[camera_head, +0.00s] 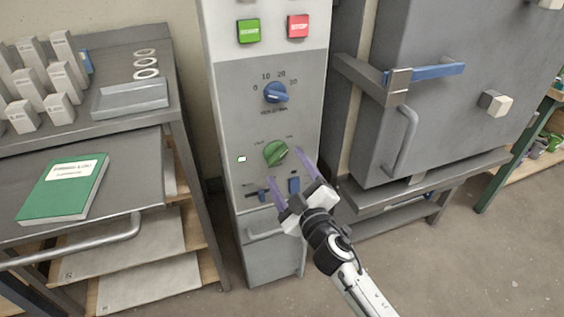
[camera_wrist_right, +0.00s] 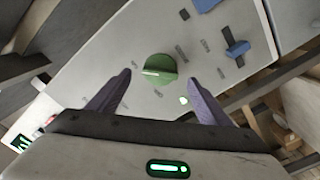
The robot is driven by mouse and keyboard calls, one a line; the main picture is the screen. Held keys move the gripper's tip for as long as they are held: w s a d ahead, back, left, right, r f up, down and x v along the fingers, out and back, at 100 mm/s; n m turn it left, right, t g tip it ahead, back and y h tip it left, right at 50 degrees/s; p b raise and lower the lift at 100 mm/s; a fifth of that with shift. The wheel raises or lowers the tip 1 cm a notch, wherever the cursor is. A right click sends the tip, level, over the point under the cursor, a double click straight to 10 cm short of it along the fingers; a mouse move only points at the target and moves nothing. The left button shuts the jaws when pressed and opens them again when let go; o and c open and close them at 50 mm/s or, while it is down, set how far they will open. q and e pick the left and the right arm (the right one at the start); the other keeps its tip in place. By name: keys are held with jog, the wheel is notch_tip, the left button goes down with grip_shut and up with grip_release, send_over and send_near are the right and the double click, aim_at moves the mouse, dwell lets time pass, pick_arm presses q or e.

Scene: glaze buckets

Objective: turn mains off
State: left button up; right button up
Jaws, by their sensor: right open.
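The control cabinet (camera_head: 235,115) stands in the middle of the head view. A green rotary knob (camera_head: 276,152) sits on its lower panel, with small lettering around it that I cannot read surely. My right gripper (camera_head: 288,180) is open and empty just in front of the panel, below and around the knob's height. In the right wrist view the green knob (camera_wrist_right: 159,70) shows ahead, between and beyond the two purple fingers of the gripper (camera_wrist_right: 159,80). No touch between fingers and knob is visible. My left gripper is not in view.
Above the knob are a blue dial (camera_head: 276,93), a green button (camera_head: 248,31) and a red button (camera_head: 298,27). A grey kiln (camera_head: 440,110) stands right; a cart with a green book (camera_head: 64,187) stands left.

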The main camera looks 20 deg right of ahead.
aim_at(280, 159)
jog(key=shift+w+a, duration=0.1)
jog(key=shift+w, duration=2)
jog(key=c, duration=0.9)
jog(key=shift+c, duration=0.7)
